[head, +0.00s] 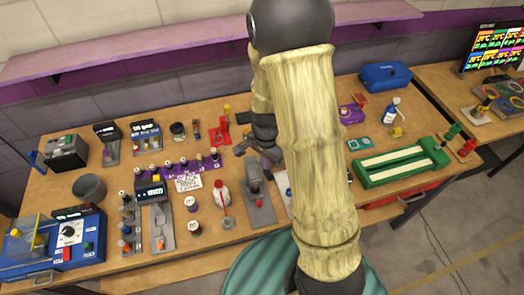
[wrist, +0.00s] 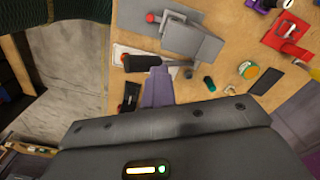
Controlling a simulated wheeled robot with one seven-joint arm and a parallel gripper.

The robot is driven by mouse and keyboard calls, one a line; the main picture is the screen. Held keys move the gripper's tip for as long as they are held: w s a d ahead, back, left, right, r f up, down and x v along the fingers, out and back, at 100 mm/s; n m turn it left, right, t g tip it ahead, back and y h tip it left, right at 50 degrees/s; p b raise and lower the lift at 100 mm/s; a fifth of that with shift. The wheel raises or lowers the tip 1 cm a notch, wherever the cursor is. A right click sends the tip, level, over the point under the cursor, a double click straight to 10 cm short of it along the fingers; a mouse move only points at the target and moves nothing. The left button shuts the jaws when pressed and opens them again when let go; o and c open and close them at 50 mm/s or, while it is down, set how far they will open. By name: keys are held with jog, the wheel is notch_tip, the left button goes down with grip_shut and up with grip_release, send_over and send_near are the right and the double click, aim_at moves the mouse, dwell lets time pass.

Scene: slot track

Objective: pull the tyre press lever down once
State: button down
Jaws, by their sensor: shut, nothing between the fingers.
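The press is a grey upright block on a grey base plate (head: 260,214), near the front middle of the bench. In the wrist view its grey body (wrist: 193,42) shows from above. A bar with a black grip (wrist: 142,62) runs beside it and looks like the lever; its height and angle are hard to tell. My gripper (head: 268,160) is over the bench just behind the press. In the wrist view the fingers (wrist: 157,88) are shut and empty, with their tips close to the bar. I cannot tell whether they touch it.
A red-capped white bottle (head: 222,192) and a purple rack (head: 172,170) stand left of the press. A red stand (head: 220,133) is behind it. A green tray (head: 400,162) lies to the right. My arm hides the bench right of the press.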

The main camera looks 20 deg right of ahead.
dwell(0.4)
jog(key=w+r+p, duration=0.5)
jog(key=shift+p, duration=0.35)
dwell(1.0)
notch_tip(320, 180, up, 8)
jog(key=w+p, duration=0.2)
jog(key=p, duration=0.5)
jog(key=shift+w, duration=0.4)
dwell(0.7)
dwell(0.5)
jog(key=s+f+n+t+b, duration=0.1)
jog(key=s+n+t+b, duration=0.1)
jog(key=s+n+b, duration=1)
jog(key=s+b, duration=0.1)
jog(key=s, duration=0.2)
jog(key=shift+s+f+t, duration=0.2)
jog(key=shift+s+t, duration=0.05)
jog(key=shift+t, duration=0.05)
